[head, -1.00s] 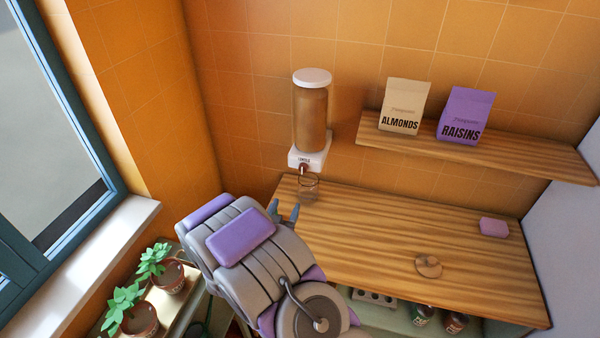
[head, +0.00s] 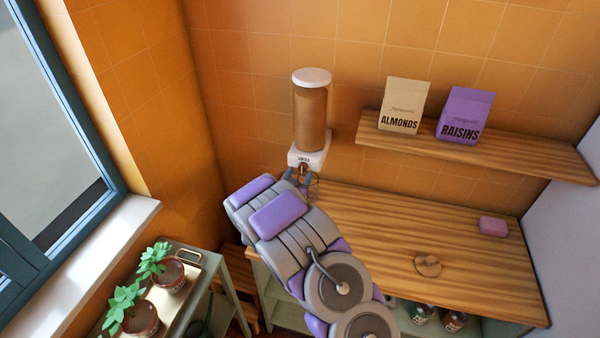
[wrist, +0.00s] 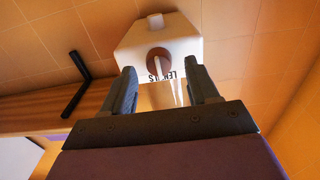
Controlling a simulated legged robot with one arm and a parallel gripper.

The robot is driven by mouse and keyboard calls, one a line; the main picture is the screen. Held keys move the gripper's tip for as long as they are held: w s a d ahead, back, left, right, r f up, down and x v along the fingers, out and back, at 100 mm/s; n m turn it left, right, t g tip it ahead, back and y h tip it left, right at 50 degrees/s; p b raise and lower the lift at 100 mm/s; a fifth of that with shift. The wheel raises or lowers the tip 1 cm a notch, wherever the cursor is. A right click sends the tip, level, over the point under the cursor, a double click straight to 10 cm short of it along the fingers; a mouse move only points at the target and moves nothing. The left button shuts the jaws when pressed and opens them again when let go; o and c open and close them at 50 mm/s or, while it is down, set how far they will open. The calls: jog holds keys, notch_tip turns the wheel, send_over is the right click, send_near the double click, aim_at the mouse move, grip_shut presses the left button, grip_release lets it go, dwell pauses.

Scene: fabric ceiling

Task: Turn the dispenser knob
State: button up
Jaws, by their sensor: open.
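The dispenser (head: 310,118) is a clear cylinder of brown contents with a white lid and a white base, mounted on the tiled wall. Its round brown knob (wrist: 153,57) with a pale raised bar is on the front of the white base (wrist: 183,38); in the head view the knob (head: 303,168) is small. My gripper (wrist: 160,67) is open, one finger on each side of the knob in the wrist view. It does not visibly grip the knob; I cannot tell whether it touches. In the head view my gripper (head: 301,178) is just below the base.
A clear glass (head: 314,187) stands under the dispenser, partly hidden by my gripper. A shelf (head: 480,160) carries almonds (head: 403,105) and raisins (head: 465,115) bags. Potted plants (head: 170,272) stand lower left.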

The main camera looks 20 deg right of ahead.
jog(key=shift+x, duration=0.85)
jog(key=shift+c, duration=0.3)
jog(key=c, duration=1)
jog(key=shift+o, duration=0.2)
